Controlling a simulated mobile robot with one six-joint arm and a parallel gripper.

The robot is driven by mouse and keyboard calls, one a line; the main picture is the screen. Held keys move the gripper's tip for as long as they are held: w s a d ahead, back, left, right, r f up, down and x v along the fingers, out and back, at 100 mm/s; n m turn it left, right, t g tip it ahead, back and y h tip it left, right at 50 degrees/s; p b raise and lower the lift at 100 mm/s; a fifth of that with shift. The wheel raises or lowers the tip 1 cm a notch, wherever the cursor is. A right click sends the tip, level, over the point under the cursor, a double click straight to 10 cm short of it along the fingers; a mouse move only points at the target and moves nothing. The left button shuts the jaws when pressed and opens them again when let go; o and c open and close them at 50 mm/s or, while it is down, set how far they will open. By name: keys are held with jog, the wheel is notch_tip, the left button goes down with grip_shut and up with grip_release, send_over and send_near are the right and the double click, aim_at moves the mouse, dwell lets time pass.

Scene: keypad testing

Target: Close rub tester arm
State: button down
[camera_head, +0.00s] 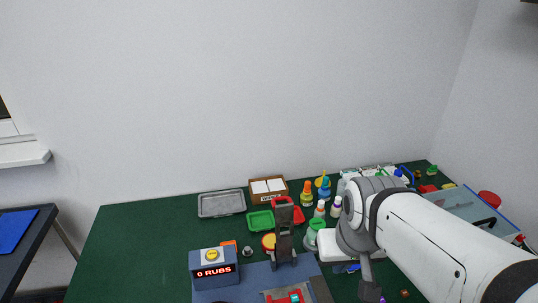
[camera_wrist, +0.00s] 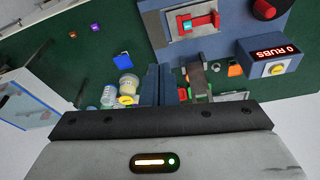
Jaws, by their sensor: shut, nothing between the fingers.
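The rub tester has a blue-grey box (camera_head: 214,270) with a red "0 RUBS" display and a yellow button. Its dark arm (camera_head: 285,235) stands raised, close to upright, behind a metal plate with a red block (camera_head: 288,297) cut by the frame's bottom edge. In the wrist view the display box (camera_wrist: 270,58) is at the right, the red block (camera_wrist: 201,22) at the top, and the grey tester arm (camera_wrist: 199,80) just right of my fingers. My gripper (camera_wrist: 158,70) is shut and empty, its blue-grey fingers side by side. I cannot tell the gap to the arm.
Bottles (camera_head: 307,193) and jars crowd the bench right of the tester arm. Behind are a grey tray (camera_head: 222,203), a green tray (camera_head: 260,221) and a brown box (camera_head: 268,190). A glass-topped case (camera_head: 470,212) stands at the right. The green bench's left part is clear.

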jog(key=shift+d, duration=0.15)
jog(key=w+a+r+n+t, duration=0.1)
jog(key=w+a+r, duration=0.2)
jog(key=w, duration=0.5)
jog(key=w+a+r+p, duration=0.1)
jog(key=w+a+r, duration=0.15)
jog(key=w, duration=0.55)
jog(key=w+a+r+n+t, duration=0.15)
jog(key=w+a, duration=0.25)
jog(key=w, duration=0.4)
notch_tip(320, 180, down, 8)
jog(key=p, duration=0.2)
jog(key=shift+f+m+y, duration=0.25)
jog(key=shift+m+y, duration=0.15)
jog(key=shift+m, duration=0.05)
jog(key=shift+s+a, duration=0.1)
jog(key=shift+s, duration=0.05)
